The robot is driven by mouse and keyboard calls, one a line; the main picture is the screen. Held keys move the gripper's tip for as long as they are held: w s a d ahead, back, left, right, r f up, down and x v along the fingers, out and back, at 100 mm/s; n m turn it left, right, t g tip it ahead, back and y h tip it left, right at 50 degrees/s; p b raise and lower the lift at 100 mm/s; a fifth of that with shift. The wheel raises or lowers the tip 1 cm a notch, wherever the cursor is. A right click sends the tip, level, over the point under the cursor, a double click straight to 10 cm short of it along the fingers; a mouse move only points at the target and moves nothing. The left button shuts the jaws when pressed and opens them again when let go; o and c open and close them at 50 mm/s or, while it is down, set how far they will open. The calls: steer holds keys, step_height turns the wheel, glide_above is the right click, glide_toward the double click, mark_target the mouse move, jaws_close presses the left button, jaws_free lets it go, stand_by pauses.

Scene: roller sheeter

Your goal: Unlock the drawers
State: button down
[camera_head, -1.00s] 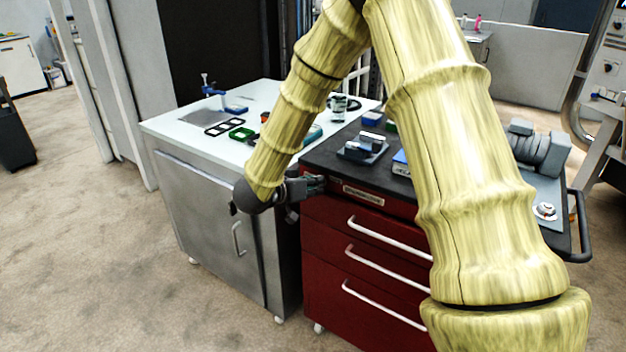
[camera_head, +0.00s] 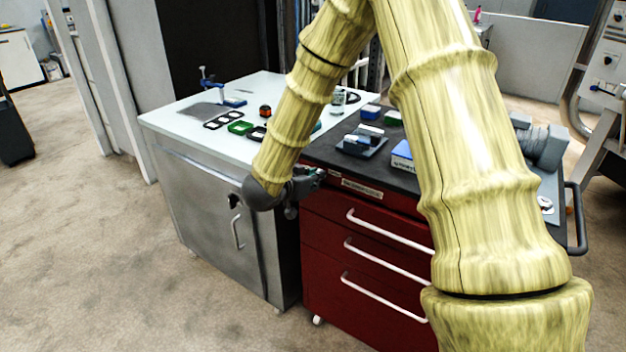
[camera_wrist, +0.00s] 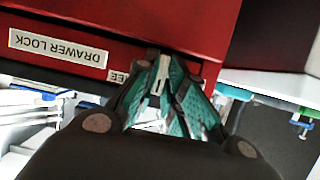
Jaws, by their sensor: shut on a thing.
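The red drawer cabinet (camera_head: 330,240) stands in the middle with its drawers shut. A white label (camera_wrist: 58,47) reading DRAWER LOCK, upside down in the wrist view, is on its top front strip, and it shows in the head view (camera_head: 362,188). My gripper (camera_head: 314,177) is at the left end of that strip. In the wrist view its teal fingers (camera_wrist: 165,62) are closed together against the red front beside a second, partly covered label (camera_wrist: 118,76). A small pale metal piece (camera_wrist: 160,76) shows between the fingers. The lock itself is hidden by them.
A grey cabinet with a white top (camera_head: 205,122) stands close on the left, carrying small frames and tools. The red cabinet's dark top holds a grey block (camera_head: 364,140) and blue boxes. My arm hides the drawers' right side. Carpet is clear in front.

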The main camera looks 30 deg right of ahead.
steer(key=shift+d+r, duration=0.1)
steer(key=shift+r, duration=0.05)
steer(key=c, duration=1.8)
jaws_free()
steer(key=shift+o, duration=0.2)
steer(key=v, duration=1.2)
